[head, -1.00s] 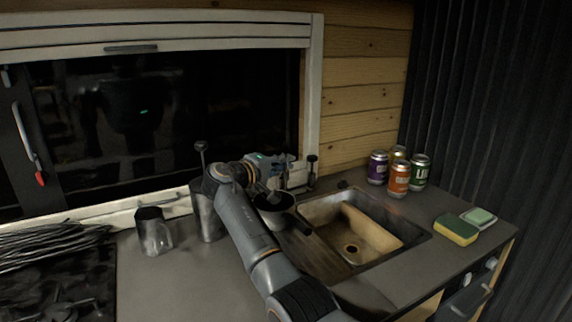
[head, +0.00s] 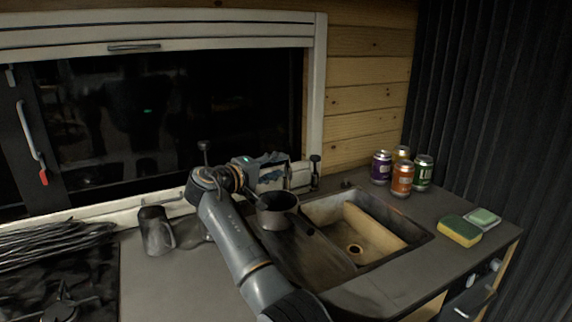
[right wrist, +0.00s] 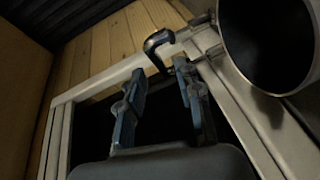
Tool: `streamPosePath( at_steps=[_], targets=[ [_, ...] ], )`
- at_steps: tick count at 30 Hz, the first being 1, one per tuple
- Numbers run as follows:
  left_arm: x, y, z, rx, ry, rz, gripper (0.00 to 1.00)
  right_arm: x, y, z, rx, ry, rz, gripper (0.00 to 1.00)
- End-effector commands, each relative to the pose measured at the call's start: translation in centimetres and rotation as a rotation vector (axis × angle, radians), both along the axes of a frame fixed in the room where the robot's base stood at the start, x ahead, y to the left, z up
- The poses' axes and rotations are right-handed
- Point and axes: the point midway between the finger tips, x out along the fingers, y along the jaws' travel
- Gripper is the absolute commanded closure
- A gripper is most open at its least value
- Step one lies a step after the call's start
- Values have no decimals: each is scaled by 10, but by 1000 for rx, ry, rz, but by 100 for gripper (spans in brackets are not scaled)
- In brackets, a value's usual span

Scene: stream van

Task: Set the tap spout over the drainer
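The drainer (head: 312,258) is the sloping metal area on the left of the sink (head: 362,235). A saucepan (head: 277,212) stands at its back, its dark handle reaching over the drainer towards the sink. I cannot make out the tap spout clearly in the head view. A small dark fitting (head: 347,184) sits behind the sink. My right gripper (head: 282,163) is above and behind the saucepan, before the window sill. In the right wrist view its two fingers (right wrist: 158,75) are apart and empty. A black hooked piece (right wrist: 158,40) shows beyond their tips; I cannot tell whether it is the spout or a window latch. My left gripper is out of view.
Several cans (head: 402,180) stand behind the sink at right. A sponge (head: 458,231) lies on the right counter. A black window latch (head: 315,165) stands on the sill. A dark mug (head: 156,230) is left of my arm, and a hob (head: 62,285) is at far left.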

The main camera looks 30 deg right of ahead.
Motion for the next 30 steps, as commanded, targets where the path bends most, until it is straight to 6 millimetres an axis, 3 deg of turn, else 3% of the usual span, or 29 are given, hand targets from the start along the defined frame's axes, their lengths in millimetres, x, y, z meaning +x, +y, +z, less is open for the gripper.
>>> streamPosePath(
  at_steps=[3,9,22,27,30],
  targets=[
    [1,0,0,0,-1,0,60,-11,25,3,1,-1,3,65],
    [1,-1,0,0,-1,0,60,-24,54,8,1,0,0,65],
    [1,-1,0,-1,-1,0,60,-29,65,10,0,0,-1,65],
    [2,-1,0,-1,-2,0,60,-29,64,9,0,0,-2,100],
    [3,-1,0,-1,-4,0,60,-29,61,9,0,0,-5,100]
  ],
)
